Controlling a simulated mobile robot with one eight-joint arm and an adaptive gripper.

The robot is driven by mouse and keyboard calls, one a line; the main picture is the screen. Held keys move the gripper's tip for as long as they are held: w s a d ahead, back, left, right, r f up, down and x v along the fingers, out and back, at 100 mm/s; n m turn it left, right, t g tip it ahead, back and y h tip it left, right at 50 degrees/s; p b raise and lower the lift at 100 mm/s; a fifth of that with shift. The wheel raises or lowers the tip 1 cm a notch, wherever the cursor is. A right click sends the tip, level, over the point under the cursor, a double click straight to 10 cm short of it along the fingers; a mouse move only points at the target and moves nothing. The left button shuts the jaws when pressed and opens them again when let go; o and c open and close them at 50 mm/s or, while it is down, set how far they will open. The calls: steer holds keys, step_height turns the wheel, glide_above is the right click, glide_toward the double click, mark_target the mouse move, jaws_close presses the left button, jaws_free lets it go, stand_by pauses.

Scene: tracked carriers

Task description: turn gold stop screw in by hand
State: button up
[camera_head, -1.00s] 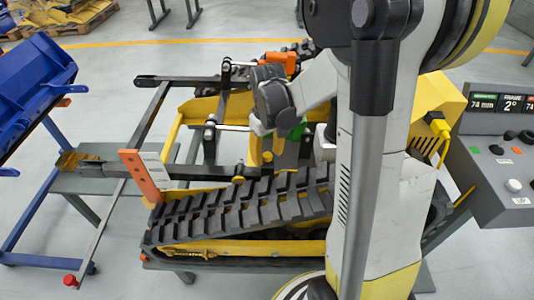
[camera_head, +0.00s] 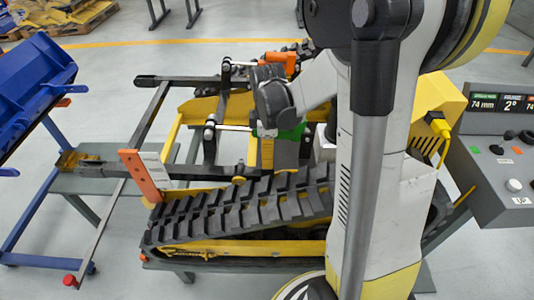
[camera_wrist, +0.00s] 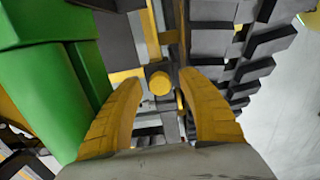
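The gold stop screw shows as a round gold head (camera_wrist: 159,84) in the wrist view, between and just beyond my fingertips. In the head view a small gold knob (camera_head: 238,180) sits by the upper edge of the black track; I take it to be the same screw. My gripper (camera_wrist: 161,76) is open, with its two yellow fingers on either side of the gold head and a visible gap to each. Contact with the screw cannot be seen.
The rubber track (camera_head: 245,207) lies close in front of my gripper. An orange upright (camera_head: 143,175) and black bars of the frame stand to the left. A control console (camera_head: 495,165) is at the right. A blue carrier (camera_head: 35,85) stands at the far left.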

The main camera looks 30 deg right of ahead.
steer(key=c, duration=0.9)
steer(key=m, duration=0.9)
steer(key=shift+m, duration=0.4)
steer(key=m, duration=0.6)
steer(key=shift+m, duration=0.4)
steer(key=m, duration=0.3)
